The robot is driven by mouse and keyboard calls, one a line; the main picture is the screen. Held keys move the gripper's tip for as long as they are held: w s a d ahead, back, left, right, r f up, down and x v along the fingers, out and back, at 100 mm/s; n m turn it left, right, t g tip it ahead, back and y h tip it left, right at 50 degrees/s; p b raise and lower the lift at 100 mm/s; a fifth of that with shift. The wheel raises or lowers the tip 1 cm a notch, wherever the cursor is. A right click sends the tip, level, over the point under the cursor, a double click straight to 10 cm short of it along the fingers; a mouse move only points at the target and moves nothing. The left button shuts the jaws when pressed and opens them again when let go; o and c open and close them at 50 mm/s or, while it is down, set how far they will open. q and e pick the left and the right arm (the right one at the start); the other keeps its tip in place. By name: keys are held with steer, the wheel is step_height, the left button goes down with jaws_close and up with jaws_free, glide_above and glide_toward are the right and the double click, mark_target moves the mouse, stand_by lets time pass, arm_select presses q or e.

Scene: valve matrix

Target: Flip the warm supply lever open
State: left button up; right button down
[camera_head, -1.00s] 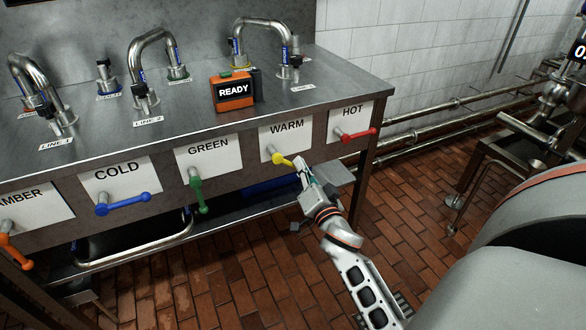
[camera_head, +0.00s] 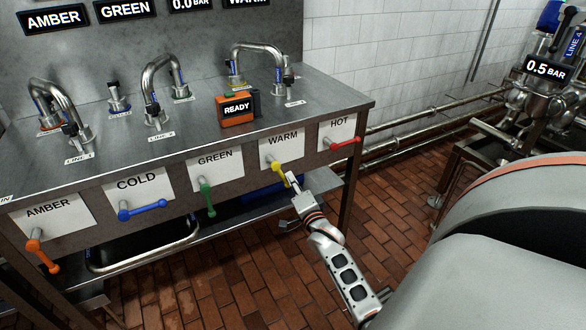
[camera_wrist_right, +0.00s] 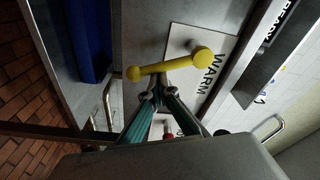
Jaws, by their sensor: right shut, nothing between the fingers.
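The yellow warm lever (camera_head: 279,173) is on the table's front panel below the WARM label (camera_head: 283,143). It slants steeply down to the right from its pivot. In the right wrist view the lever (camera_wrist_right: 170,67) lies across the view, its round end at left and its pivot at right by the label. My right gripper (camera_head: 291,184) is just right of the lever's lower part. In the wrist view its teal fingers (camera_wrist_right: 157,88) are shut, with nothing between them. Their tips are close against the lever's middle; contact is unclear. My left gripper is out of view.
The red hot lever (camera_head: 346,144) is to the right and the green lever (camera_head: 206,198) to the left, with the blue cold lever (camera_head: 143,210) and orange amber lever (camera_head: 42,256) farther left. A READY box (camera_head: 237,108) stands on the tabletop. A lower shelf (camera_head: 325,180) runs beneath the panel.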

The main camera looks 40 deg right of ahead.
steer(key=a+m+p, duration=0.1)
steer(key=m, duration=0.1)
steer(key=m+p, duration=0.1)
steer(key=p, duration=0.1)
steer(key=shift+w+a+f+m, duration=0.2)
steer(key=shift+w+a+m, duration=0.15)
steer(key=shift+a+m, duration=0.05)
steer(key=shift+a+f+g+p, duration=0.1)
steer(key=shift+a+g+p, duration=0.05)
steer(key=shift+g+p, duration=0.15)
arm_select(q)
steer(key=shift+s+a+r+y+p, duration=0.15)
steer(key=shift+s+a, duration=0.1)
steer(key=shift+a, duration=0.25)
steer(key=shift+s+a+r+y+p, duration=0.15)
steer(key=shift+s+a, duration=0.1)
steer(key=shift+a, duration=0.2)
arm_select(e)
steer(key=shift+a+f+m, duration=0.2)
steer(key=shift+f+m, duration=0.1)
steer(key=shift+m, duration=0.3)
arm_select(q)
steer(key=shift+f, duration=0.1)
